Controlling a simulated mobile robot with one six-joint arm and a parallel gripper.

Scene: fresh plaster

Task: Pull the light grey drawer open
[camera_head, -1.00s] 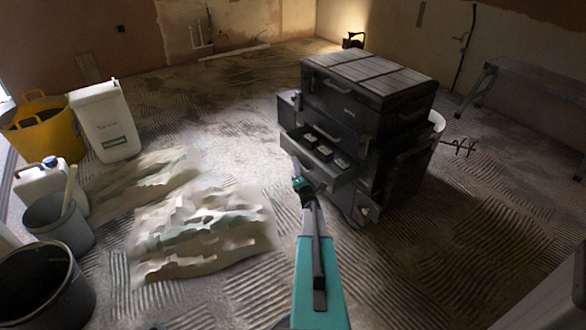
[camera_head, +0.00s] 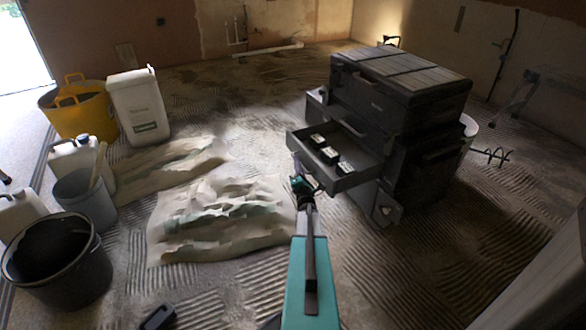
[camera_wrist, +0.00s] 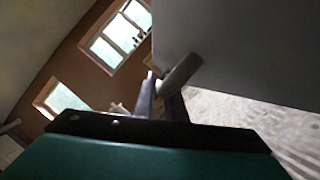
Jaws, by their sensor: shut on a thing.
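The light grey drawer (camera_head: 312,176) sticks well out of the dark tool chest (camera_head: 402,88), toward the left, with several small dark boxes with pale labels in it. Its front panel fills the upper right of the wrist view (camera_wrist: 240,50). My gripper (camera_head: 302,184) is at the drawer's front, at the end of my teal arm. In the wrist view my gripper (camera_wrist: 160,95) is shut on the drawer's round bar handle (camera_wrist: 181,72). The drawer's far inner end is hidden inside the chest.
Crumpled sheeting (camera_head: 220,217) lies on the floor left of my arm. A black bucket (camera_head: 58,262), a grey bucket (camera_head: 86,199) and a yellow tub (camera_head: 82,108) stand at the left. A mixer paddle (camera_head: 490,156) shows right of the chest.

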